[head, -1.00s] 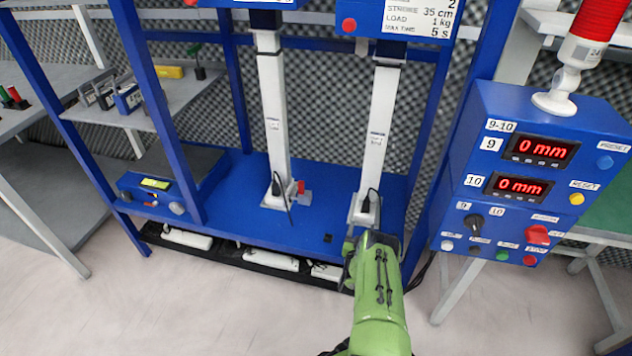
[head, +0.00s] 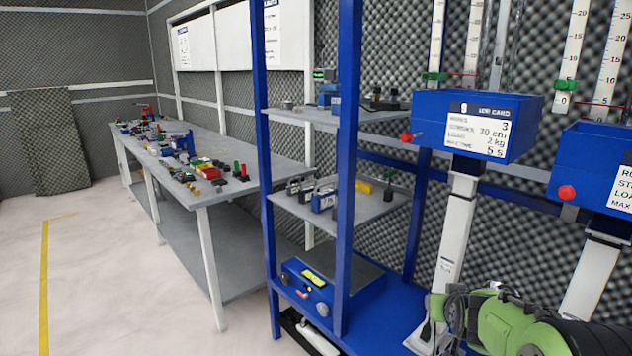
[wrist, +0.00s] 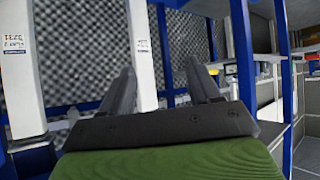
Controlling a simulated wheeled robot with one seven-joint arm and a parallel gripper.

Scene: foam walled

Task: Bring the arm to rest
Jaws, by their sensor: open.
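My green arm (head: 510,325) shows at the lower right of the head view, in front of the blue frame's base. The fingers of my gripper are hard to make out there. In the wrist view my gripper (wrist: 163,88) has its two dark fingers spread apart, with nothing between them. Beyond the fingers are a white column (wrist: 141,50), a blue post and the dark foam wall. A second white column (wrist: 20,60) stands at the left of the wrist view.
The blue frame (head: 348,150) has shelves with small parts and a blue box device (head: 325,290) low down. Blue boxes (head: 475,125) sit on the white columns. A grey workbench (head: 205,165) with many items stands left. The floor at left (head: 110,280) is clear.

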